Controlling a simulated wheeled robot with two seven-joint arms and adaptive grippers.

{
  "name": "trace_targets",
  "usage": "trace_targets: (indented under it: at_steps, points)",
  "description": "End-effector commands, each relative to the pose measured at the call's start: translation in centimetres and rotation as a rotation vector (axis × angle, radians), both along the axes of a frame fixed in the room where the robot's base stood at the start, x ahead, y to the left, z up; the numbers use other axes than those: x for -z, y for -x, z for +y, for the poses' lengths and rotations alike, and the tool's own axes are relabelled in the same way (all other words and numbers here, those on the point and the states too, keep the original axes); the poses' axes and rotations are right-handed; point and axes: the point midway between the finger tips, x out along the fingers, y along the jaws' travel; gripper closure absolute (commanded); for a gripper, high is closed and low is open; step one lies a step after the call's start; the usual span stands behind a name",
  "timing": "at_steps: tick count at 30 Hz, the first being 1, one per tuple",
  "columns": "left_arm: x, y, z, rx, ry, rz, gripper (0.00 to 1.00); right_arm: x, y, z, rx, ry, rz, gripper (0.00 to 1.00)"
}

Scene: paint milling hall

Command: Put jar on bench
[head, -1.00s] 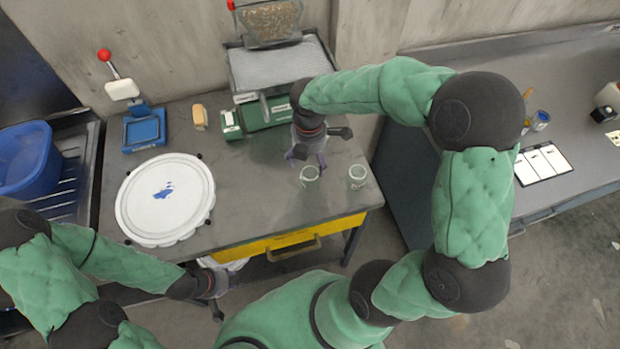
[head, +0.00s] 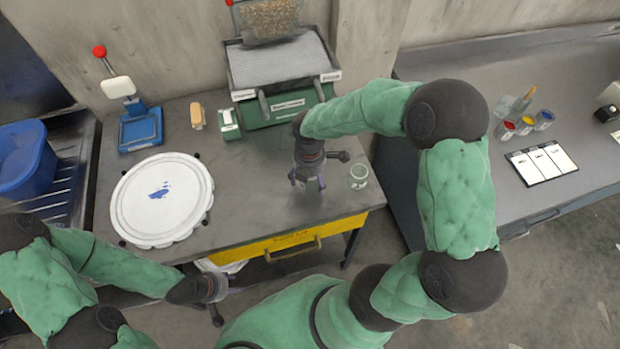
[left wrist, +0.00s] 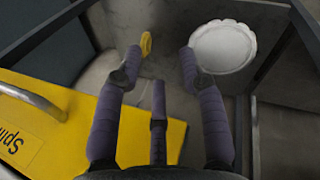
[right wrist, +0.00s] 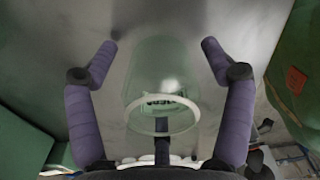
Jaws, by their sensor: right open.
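A clear glass jar (right wrist: 163,90) stands between the spread fingers of my right gripper (right wrist: 157,45) in the right wrist view, with gaps to both fingers. A grey bench (head: 470,92) runs along the right.
The right bench carries paint cups (head: 525,124) and a chart (head: 541,163).

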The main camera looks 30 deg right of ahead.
Motion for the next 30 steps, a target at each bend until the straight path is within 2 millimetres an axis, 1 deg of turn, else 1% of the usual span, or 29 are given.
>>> trace_targets:
  at_steps: [4, 5, 6, 8, 9, 10, 14, 15, 23, 26, 30]
  points:
    - [-0.1, 0.0, 0.0, 0.000, 0.000, 0.000, 0.60, -0.1, 0.0, 0.0, 0.000, 0.000, -0.001, 0.18]
    - [-0.1, 0.0, 0.0, 0.000, 0.000, 0.000, 0.60, -0.1, 0.0, 0.0, 0.000, 0.000, -0.001, 0.27]
    - [-0.1, 0.0, 0.0, 0.000, 0.000, 0.000, 0.60, -0.1, 0.0, 0.0, 0.000, 0.000, -0.001, 0.38]
    - [-0.1, 0.0, 0.0, 0.000, 0.000, 0.000, 0.60, -0.1, 0.0, 0.0, 0.000, 0.000, -0.001, 0.55]
    - [-0.1, 0.0, 0.0, 0.000, 0.000, 0.000, 0.60, -0.1, 0.0, 0.0, 0.000, 0.000, -0.001, 0.66]
    - [-0.1, 0.0, 0.0, 0.000, 0.000, 0.000, 0.60, -0.1, 0.0, 0.0, 0.000, 0.000, -0.001, 0.73]
    - [-0.1, 0.0, 0.0, 0.000, 0.000, 0.000, 0.60, -0.1, 0.0, 0.0, 0.000, 0.000, 0.000, 0.73]
    - [-0.1, 0.0, 0.0, 0.000, 0.000, 0.000, 0.60, -0.1, 0.0, 0.0, 0.000, 0.000, 0.000, 0.78]
    - [-0.1, 0.0, 0.0, 0.000, 0.000, 0.000, 0.60, -0.2, 0.0, 0.0, -0.001, 0.000, 0.000, 0.78]
    - [-0.3, 0.0, 0.0, 0.000, 0.000, 0.000, 0.60, -0.7, 0.0, 0.0, -0.001, 0.000, -0.001, 0.78]
    - [-0.9, 0.0, 0.0, 0.000, 0.000, 0.000, 0.60, -2.2, -0.1, 0.0, -0.001, 0.000, -0.003, 0.78]
